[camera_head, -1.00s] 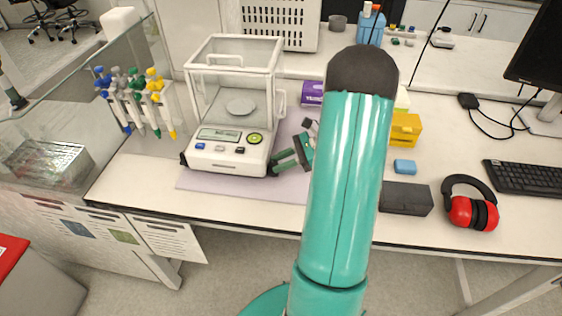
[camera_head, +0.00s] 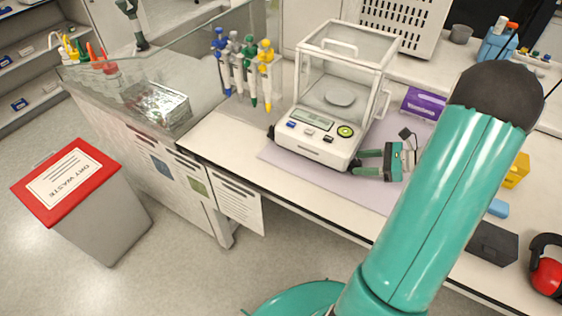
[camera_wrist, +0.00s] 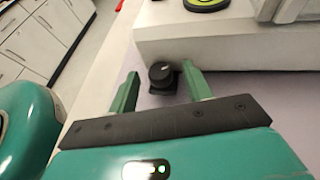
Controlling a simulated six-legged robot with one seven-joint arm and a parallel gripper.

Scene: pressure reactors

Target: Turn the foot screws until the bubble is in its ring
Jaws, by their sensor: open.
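The white balance (camera_head: 318,146) with a clear draft shield stands on the bench. Its front has a display, buttons and a round green-yellow level ring (camera_head: 345,131). The bubble is too small to make out. A black foot screw (camera_head: 271,132) shows at its left side. Another black foot screw (camera_wrist: 162,76) shows in the wrist view at the balance's near corner. My gripper (camera_head: 357,162) is at the right side of the balance. In the wrist view my gripper (camera_wrist: 161,82) is open, its green fingers on either side of this screw, with gaps visible.
The balance stands on a pale purple mat (camera_head: 283,158). A pipette rack (camera_head: 243,85) is to its left and a purple box (camera_head: 424,103) to its right. A dark box (camera_head: 492,241) lies near the front edge. A red-lidded waste bin (camera_head: 75,190) stands on the floor.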

